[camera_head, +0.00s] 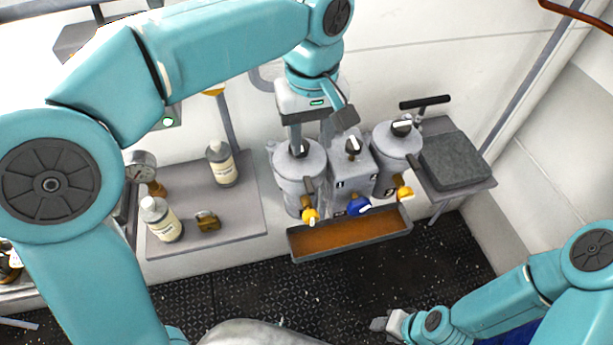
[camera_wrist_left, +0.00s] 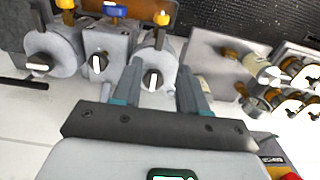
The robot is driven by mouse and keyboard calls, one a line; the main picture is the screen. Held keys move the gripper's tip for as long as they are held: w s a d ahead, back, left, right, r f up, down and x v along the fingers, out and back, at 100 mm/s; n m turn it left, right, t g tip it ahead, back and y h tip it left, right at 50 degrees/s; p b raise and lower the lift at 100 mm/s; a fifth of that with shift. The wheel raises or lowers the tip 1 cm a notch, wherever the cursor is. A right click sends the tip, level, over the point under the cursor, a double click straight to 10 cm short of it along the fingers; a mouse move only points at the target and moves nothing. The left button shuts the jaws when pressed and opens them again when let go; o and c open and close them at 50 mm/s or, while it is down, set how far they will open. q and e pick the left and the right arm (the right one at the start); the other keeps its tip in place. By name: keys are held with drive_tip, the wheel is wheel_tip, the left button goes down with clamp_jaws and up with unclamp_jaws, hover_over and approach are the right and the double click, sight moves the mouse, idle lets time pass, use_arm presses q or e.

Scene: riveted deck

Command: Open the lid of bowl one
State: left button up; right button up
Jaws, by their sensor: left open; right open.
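Three grey lidded vessels stand in a row against the wall: a left round one (camera_head: 300,183), a middle square one (camera_head: 350,185) and a right round one (camera_head: 397,150). Each has a dark and white lid knob. I cannot tell which is bowl one. My left gripper (camera_head: 312,138) is open above the left vessel. In the left wrist view, its fingers (camera_wrist_left: 160,88) are on either side of that vessel's lid knob (camera_wrist_left: 152,80), and contact is not clear. The lid looks closed. My right gripper (camera_head: 384,325) is open and empty at the lower right.
A brown-lined trough (camera_head: 350,236) lies below the yellow and blue taps. A shelf (camera_head: 245,222) at left holds two labelled bottles and a small brass item (camera_head: 207,221). A dark grey block (camera_head: 455,160) sits at right. The dark deck is clear.

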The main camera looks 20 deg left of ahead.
sight(310, 187)
use_arm(q)
wheel_tip(310, 187, down, 11)
drive_tip(key=shift+s+d, duration=0.1)
drive_tip(key=shift+f, duration=0.6)
clamp_jaws()
